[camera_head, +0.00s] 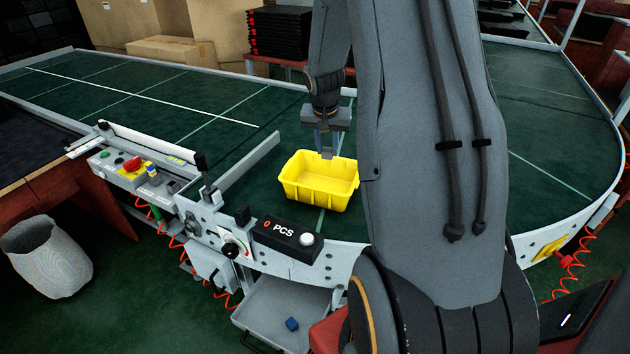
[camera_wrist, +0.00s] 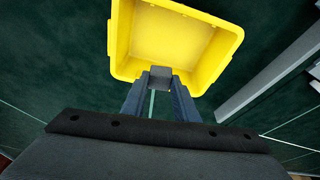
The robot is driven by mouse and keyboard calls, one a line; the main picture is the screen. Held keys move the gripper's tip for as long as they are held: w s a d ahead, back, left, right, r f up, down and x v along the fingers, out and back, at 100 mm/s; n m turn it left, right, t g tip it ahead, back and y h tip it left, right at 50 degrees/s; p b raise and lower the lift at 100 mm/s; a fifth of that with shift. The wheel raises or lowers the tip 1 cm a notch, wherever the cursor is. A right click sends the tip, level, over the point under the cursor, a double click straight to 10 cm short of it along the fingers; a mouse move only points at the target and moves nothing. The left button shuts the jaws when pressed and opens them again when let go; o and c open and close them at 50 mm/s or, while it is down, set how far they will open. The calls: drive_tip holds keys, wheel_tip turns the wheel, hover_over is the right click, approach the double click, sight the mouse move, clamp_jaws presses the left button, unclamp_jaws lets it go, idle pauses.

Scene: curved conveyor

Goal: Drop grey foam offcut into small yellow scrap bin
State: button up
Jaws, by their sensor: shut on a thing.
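The small yellow scrap bin (camera_head: 318,192) stands upright on the green conveyor, and its inside looks empty in the wrist view (camera_wrist: 165,38). My gripper (camera_head: 327,148) points down at the bin's far edge in the head view. It is shut on the grey foam offcut (camera_wrist: 160,77), a small grey block between the fingertips. In the wrist view the offcut overlaps the bin's near rim. I cannot tell how high it is above the rim. The offcut also shows small below the fingers in the head view (camera_head: 327,154).
A metal guide rail (camera_head: 246,160) runs left of the bin. A counter box (camera_head: 288,237) and a control panel (camera_head: 140,172) sit along the conveyor's near edge. The green belt (camera_head: 170,98) is clear at the left. A grey waste basket (camera_head: 48,258) stands on the floor.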

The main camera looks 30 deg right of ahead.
sight(327, 158)
drive_tip(key=shift+s+f+b, duration=0.1)
drive_tip(key=shift+f+b, duration=1.6)
drive_tip(key=shift+f, duration=1.2)
drive_tip(key=o, duration=1.1)
drive_tip(key=shift+r, duration=0.1)
drive_tip(key=b+v, duration=0.1)
drive_tip(key=v, duration=0.6)
drive_tip(key=shift+r, duration=0.35)
drive_tip(key=shift+s, duration=0.1)
